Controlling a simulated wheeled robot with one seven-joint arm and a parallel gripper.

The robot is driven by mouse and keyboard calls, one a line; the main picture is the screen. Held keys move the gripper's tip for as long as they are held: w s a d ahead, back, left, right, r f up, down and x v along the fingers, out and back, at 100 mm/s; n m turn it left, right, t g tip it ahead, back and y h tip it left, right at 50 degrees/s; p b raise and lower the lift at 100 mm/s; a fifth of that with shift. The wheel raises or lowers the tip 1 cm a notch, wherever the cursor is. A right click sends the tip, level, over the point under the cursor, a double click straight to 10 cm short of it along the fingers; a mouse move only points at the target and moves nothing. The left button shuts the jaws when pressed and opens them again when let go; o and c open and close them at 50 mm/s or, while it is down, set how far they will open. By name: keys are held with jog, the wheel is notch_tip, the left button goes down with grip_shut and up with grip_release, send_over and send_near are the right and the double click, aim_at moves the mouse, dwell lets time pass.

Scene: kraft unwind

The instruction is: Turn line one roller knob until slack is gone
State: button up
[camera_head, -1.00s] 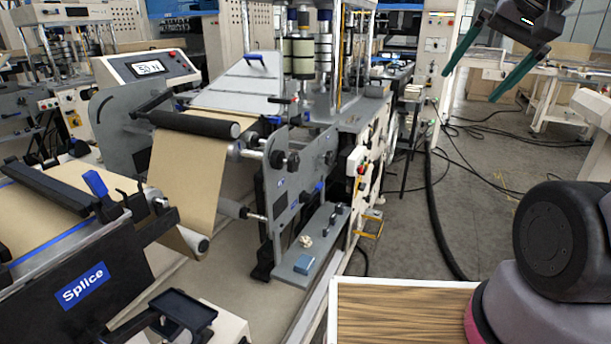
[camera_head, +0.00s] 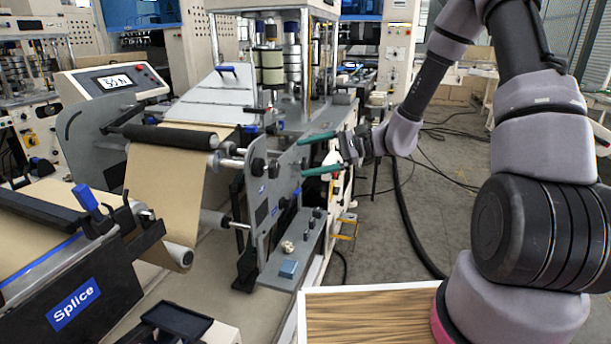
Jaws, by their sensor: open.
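The brown kraft web (camera_head: 165,180) runs over a black upper roller (camera_head: 170,136) and hangs down to a lower roller (camera_head: 180,257) by the Splice table. Black knobs (camera_head: 259,167) sit on the grey side plate (camera_head: 285,180), at the end of the upper roller's shaft. My gripper (camera_head: 301,156) reaches in from the right, its two green fingers spread and pointing left at the plate. Its fingertips are to the right of the knobs, with nothing visible between them. Whether the fingertips touch the plate cannot be told.
A tension display (camera_head: 115,82) stands at the upper left. A wood-topped table (camera_head: 370,310) is at the front. Dark cables cross the floor at right.

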aim_at(277, 170)
jog(key=w+a+f+m+t+y, duration=0.1)
jog(key=w+f+m+t+y, duration=0.1)
jog(key=w+f+m+t, duration=0.5)
jog(key=shift+n+g, duration=0.3)
jog(key=shift+g, duration=0.5)
jog(key=shift+s+f+x, duration=0.15)
jog(key=shift+f+x, duration=0.05)
jog(key=shift+x, duration=1.4)
jog(key=shift+s+f+x, duration=0.15)
jog(key=shift+f+x, duration=0.1)
jog(key=shift+x, duration=1.3)
jog(key=shift+s+f+x, duration=0.15)
jog(key=shift+f+x, duration=0.05)
jog(key=shift+x, duration=1.4)
jog(key=shift+a, duration=0.2)
